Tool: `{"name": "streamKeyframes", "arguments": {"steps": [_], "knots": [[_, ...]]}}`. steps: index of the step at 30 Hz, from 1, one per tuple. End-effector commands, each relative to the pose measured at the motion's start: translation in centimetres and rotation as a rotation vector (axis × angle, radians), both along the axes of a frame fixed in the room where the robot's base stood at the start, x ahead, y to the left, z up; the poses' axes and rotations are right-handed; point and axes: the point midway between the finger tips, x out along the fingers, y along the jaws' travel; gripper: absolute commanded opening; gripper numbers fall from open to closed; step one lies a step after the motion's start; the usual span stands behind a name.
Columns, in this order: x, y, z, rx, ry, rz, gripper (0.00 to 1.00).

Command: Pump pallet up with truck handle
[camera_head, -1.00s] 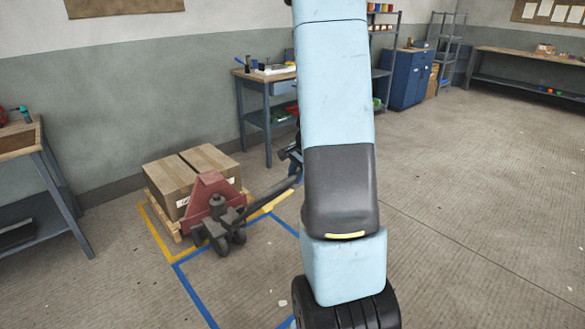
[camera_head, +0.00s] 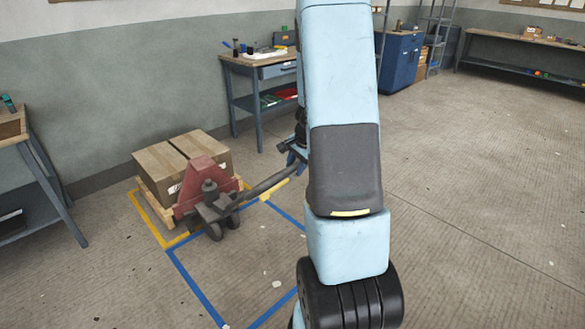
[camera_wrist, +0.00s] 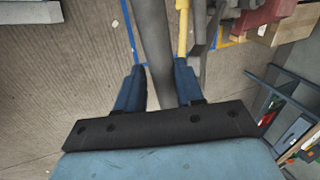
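The red pallet truck (camera_head: 201,178) stands at the left of the head view, at a pallet (camera_head: 150,199) that carries cardboard boxes (camera_head: 170,160). Its dark truck handle (camera_head: 262,186) slopes up to the right, toward my arm. My gripper (camera_head: 292,158) is at the handle's upper end, mostly hidden behind my arm. The handle's far end is hidden under the gripper mount.
Blue (camera_head: 195,285) and yellow (camera_head: 150,218) floor lines surround the truck area. A workbench (camera_head: 262,75) stands behind, another table (camera_head: 40,165) at the left, and a blue cabinet (camera_head: 398,58) at the back. The floor at the right (camera_head: 480,170) is clear.

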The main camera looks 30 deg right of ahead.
Motion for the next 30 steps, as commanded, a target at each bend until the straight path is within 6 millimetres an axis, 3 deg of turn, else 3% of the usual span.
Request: {"name": "streamKeyframes", "arguments": {"steps": [6,17,30], "knots": [[0.0,0.3,-0.1,0.002,0.003,0.006,0.54],[-0.2,0.4,0.5,0.003,0.002,0.011,0.54],[-2.2,-0.2,6.9,0.001,-0.002,0.01,0.54]]}}
